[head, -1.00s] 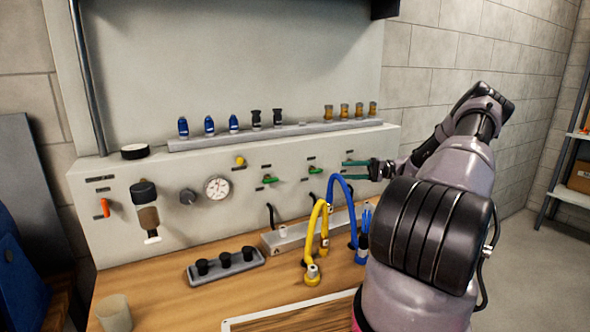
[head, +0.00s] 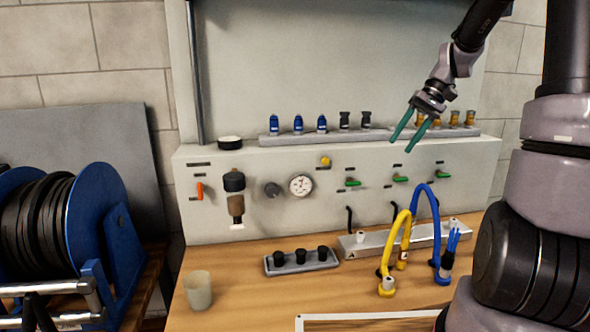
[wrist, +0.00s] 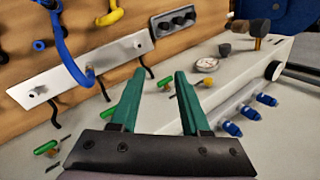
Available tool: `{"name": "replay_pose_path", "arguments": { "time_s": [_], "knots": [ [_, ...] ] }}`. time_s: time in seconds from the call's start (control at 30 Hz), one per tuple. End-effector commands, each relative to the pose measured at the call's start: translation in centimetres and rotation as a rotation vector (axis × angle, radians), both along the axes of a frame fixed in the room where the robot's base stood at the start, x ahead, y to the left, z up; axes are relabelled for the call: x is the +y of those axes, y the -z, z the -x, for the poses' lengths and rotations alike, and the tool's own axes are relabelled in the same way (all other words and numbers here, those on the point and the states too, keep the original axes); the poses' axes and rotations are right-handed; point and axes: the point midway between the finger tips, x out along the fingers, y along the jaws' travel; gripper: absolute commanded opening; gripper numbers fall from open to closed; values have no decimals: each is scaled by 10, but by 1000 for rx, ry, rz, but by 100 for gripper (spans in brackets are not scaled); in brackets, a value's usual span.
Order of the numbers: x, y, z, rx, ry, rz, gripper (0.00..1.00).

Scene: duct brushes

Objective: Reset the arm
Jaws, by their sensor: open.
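My gripper (head: 414,124) is open and empty, with two green fingers apart. In the head view it hangs in front of the panel's upper right, over the shelf of fittings, with the fingers pointing down and left. In the wrist view the green fingers (wrist: 157,95) frame the panel face (wrist: 215,85), with nothing between them. My arm comes in from the right edge of the head view.
The shelf (head: 270,139) holds blue, black and brass fittings, some brass ones close to my gripper. Yellow (head: 397,245) and blue (head: 415,200) hoses loop above the bench (head: 240,300). A cup (head: 198,291) and a hose reel (head: 60,225) are left.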

Motion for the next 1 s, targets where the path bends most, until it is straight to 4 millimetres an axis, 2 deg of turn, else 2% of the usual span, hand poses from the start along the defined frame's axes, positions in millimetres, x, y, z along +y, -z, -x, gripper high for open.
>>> {"name": "replay_pose_path", "arguments": {
  "time_s": [0.03,0.1,0.3,0.6,0.8,1.0],
  "knots": [
    [8,-14,14,-30,8,54,46],
    [16,-29,32,-68,32,117,46],
    [31,-65,86,-203,115,246,46],
    [39,-98,164,-443,257,291,46],
    [39,-103,192,-534,314,263,46],
    [38,-103,197,-551,329,254,46]
  ]
}}
